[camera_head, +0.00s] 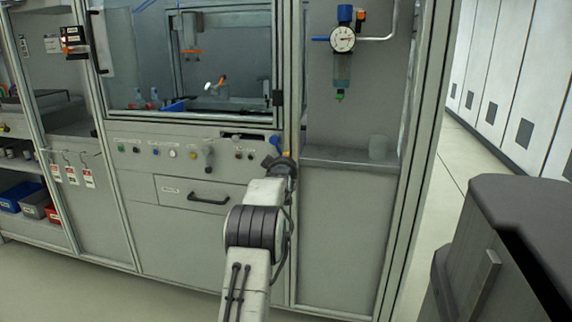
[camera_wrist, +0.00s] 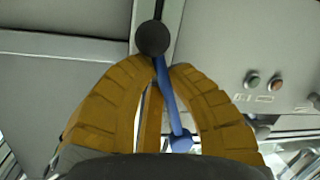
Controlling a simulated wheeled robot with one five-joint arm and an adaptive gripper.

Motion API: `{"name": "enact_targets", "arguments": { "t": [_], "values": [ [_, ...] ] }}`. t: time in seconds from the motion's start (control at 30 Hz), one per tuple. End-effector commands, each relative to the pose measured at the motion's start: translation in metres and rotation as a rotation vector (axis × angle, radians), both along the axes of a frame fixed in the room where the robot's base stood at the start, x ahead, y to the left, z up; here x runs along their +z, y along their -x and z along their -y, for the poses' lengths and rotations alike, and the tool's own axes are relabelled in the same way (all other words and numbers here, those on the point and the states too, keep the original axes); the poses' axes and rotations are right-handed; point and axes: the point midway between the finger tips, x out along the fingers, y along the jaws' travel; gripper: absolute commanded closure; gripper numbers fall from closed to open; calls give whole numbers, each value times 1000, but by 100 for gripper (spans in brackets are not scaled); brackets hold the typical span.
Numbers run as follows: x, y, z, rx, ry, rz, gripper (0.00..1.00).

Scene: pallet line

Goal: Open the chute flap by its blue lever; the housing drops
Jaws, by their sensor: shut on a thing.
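The blue lever (camera_wrist: 168,95) shows in the wrist view as a thin blue rod with a wider blue end, beside a dark round knob (camera_wrist: 153,38). The yellow fingers of my gripper (camera_wrist: 162,66) close around the rod near the knob. In the head view, a small blue part of the lever (camera_head: 274,140) shows just above my dark gripper (camera_head: 282,162), at the right end of the control panel. A dark slot (camera_head: 248,136) lies left of the lever. I cannot tell the flap's position, and I cannot make out the housing.
The panel (camera_head: 165,142) carries several buttons and knobs. A drawer with a black handle (camera_head: 208,200) is below it. A glazed machine window (camera_head: 190,60) is above. A pressure gauge (camera_head: 342,38) hangs at the right, over a ledge with a clear cup (camera_head: 378,147).

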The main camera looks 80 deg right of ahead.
Motion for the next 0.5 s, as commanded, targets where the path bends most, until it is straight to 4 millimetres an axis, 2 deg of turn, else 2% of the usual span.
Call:
{"name": "enact_targets", "arguments": {
  "t": [0.37, 0.4, 0.5],
  "values": [
    [-1, 1, 0, -1, -3, -3, 100],
    [-1, 1, 0, -2, -3, -2, 82],
    [-1, 1, 0, -1, -3, -2, 73]
  ]
}}
